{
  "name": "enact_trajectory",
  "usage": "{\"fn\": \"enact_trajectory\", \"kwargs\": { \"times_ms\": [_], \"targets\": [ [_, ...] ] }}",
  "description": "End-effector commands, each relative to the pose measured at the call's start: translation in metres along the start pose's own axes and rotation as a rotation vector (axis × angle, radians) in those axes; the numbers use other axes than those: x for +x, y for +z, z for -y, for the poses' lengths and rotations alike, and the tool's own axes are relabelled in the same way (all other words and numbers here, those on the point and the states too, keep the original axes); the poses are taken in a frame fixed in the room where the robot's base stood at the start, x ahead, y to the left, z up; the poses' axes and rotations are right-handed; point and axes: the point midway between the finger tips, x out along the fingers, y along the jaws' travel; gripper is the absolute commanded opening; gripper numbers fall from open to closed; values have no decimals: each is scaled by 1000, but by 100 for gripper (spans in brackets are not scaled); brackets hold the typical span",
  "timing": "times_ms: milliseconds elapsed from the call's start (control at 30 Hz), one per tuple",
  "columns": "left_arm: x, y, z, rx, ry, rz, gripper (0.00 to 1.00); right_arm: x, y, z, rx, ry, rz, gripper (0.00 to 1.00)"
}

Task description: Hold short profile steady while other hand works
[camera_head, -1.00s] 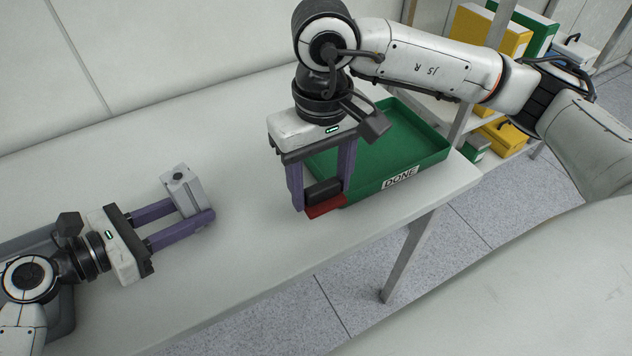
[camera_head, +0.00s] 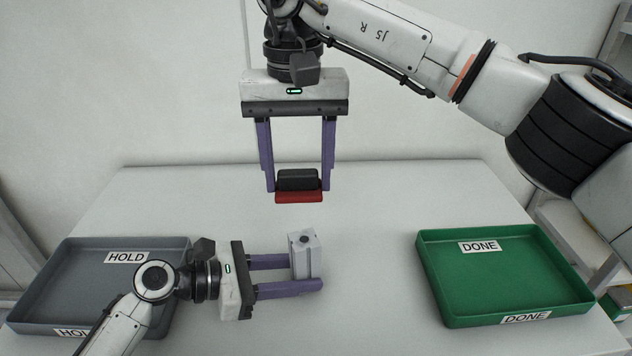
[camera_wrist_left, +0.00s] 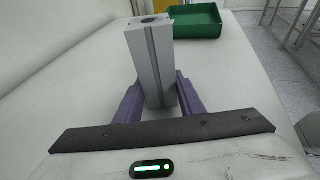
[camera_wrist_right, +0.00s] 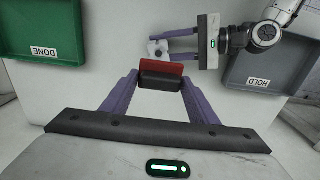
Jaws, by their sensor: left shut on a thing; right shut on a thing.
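The short profile (camera_head: 304,256) is a light grey aluminium block with a dark hole in its top end. It stands upright between the purple fingers of my left gripper (camera_head: 300,272), which is shut on it. It also shows large and upright in the left wrist view (camera_wrist_left: 152,62). My right gripper (camera_head: 298,188) is shut on a black and red block (camera_head: 298,196), held in the air above and behind the profile. The block also shows between the fingers in the right wrist view (camera_wrist_right: 162,76). The profile is partly hidden by the left fingers.
A grey HOLD tray (camera_head: 180,245) sits at the left, partly behind my left arm. A green DONE tray (camera_head: 432,290) sits at the right and looks empty. The white table (camera_head: 370,215) is clear between the trays around the grippers.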

Motion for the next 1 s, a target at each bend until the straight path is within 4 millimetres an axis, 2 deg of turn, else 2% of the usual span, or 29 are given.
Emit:
{"fn": "enact_trajectory", "kwargs": {
  "times_ms": [767, 867, 900, 1000],
  "targets": [
    [0, -1, 0, 0, -1, -1, 23, 66, 0, 0, 0, 0, 2, 28],
    [0, -1, 0, 0, -1, -1, 23, 80, 0, -1, 0, 1, 3, 28],
    [0, 0, 0, 0, -1, -1, 23, 80, 4, -2, -2, -1, 1, 25],
    [0, -1, 0, 0, -1, -1, 23, 81, 13, -5, -2, 0, 1, 25]
  ]
}}
